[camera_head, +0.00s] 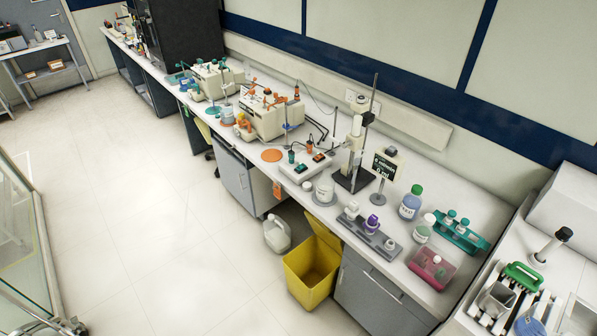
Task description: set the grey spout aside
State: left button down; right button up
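Neither of my grippers is in view. I cannot tell for certain which thing is the grey spout. A grey, open-topped piece (496,299) stands in a white holder at the lower right, beside a green-handled item (522,276); it may be the spout, but it is small. A grey rack (371,233) with white- and purple-capped pieces lies on the long bench, left of a pink box (432,268).
The long white bench (463,203) is crowded with bottles, a teal rack (461,232) and a stand (352,180). A yellow bin (304,277) and a white jug (277,234) stand on the floor before it. The floor at left is mostly clear.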

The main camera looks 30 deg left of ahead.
aim_at(357, 160)
jog(key=u, duration=0.7)
jog(key=i, duration=0.9)
jog(key=z, duration=0.1)
